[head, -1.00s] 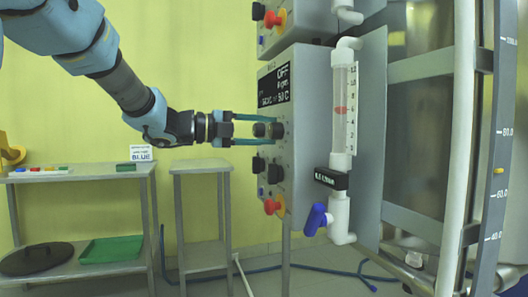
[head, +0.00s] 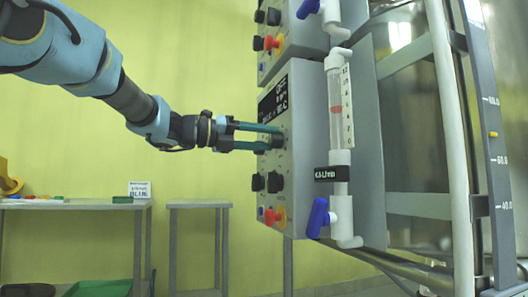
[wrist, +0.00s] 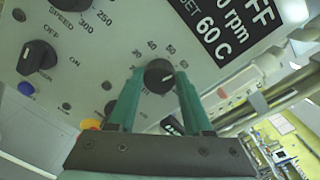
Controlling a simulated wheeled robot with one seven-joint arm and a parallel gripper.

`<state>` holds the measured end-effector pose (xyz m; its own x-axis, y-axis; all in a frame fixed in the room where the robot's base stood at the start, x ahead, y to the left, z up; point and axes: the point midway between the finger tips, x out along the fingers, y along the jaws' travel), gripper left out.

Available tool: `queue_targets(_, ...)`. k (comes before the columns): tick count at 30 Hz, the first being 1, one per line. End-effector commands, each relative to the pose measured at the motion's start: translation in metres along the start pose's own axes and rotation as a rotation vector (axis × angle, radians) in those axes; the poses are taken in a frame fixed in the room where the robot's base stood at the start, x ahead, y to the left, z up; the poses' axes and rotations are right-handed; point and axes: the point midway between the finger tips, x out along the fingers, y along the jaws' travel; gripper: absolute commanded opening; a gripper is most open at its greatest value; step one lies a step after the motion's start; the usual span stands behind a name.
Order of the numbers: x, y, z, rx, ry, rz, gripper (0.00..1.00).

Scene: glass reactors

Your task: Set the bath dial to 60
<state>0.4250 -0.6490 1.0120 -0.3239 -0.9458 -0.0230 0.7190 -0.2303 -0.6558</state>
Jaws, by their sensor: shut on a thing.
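The pointer leans to the right, towards the 60 side. My gripper (wrist: 159,72) has one green finger on each side of the dial and is shut on it. In the head view my gripper (head: 274,138) reaches the panel from the left, and its fingers partly hide the dial.
An OFF/ON knob (wrist: 38,58) sits beside the dial. Black knobs (head: 274,183) and a red button on yellow (head: 273,216) lie below on the control box (head: 307,150). A flow tube with a blue valve (head: 318,217) stands close to its right. Room to the left is free.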

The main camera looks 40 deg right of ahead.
Motion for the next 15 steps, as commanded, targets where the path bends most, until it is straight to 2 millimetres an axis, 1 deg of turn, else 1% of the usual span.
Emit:
queue_targets(1, 0.0004, 0.0026, -0.0038, 0.018, 0.003, 0.000, 0.00)
queue_targets(7, 0.0002, 0.0015, -0.0026, 0.062, 0.002, 0.000, 0.00)
queue_targets(15, 0.0002, 0.0008, -0.0017, 0.072, 0.001, 0.000, 0.00)
